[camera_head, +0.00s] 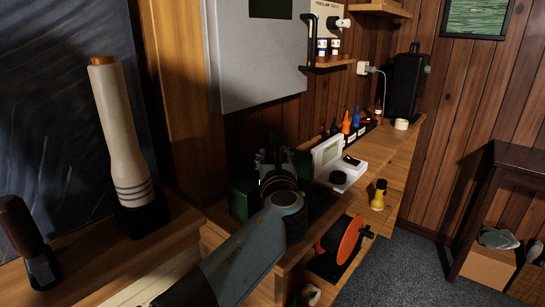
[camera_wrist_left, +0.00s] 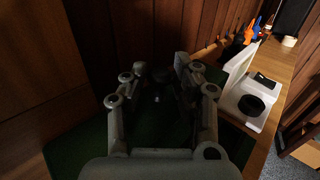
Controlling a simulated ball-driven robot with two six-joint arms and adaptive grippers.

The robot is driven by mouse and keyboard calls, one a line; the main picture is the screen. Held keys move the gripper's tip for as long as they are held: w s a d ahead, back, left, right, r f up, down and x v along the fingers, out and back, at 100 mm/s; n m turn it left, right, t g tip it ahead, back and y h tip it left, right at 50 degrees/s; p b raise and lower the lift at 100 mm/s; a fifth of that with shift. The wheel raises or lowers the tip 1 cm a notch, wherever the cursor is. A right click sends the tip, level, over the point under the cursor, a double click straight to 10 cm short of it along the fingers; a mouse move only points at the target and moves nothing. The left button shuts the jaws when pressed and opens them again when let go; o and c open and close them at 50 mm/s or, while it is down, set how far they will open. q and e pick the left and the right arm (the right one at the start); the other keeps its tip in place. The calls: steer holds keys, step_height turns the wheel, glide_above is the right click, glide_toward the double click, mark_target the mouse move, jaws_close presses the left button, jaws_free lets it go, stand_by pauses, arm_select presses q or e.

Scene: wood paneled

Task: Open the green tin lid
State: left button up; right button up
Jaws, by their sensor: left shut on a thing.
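The green tin (camera_head: 243,199) stands on the wooden bench, largely hidden behind my left arm. Its dark green top (camera_wrist_left: 75,155) fills the lower part of the left wrist view, under the gripper. My left gripper (camera_head: 271,158) is over the tin, and its fingers (camera_wrist_left: 156,76) close around a small dark part at the lid. The fingers and shadow hide most of this part, and I cannot tell whether the lid is lifted. My right gripper is not in view.
A white device with a black knob (camera_head: 339,178) stands right of the tin. A yellow-and-black object (camera_head: 379,194) and an orange disc (camera_head: 350,239) are nearer the bench's front. A grey cabinet (camera_head: 255,60) hangs above. A pale cylinder (camera_head: 121,140) stands at left.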

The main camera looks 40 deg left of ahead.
arm_select(q)
jaws_close()
steer(key=a+p, duration=0.1)
steer(key=p, duration=0.1)
steer(key=shift+r+n+g+h+p, duration=0.15)
steer(key=shift+n+g+h+p, duration=0.15)
steer(key=shift+a+f+p, duration=0.25)
steer(key=shift+f+p, duration=0.05)
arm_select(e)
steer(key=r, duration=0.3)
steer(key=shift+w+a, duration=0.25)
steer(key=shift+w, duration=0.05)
arm_select(q)
steer(key=o, duration=0.9)
jaws_free()
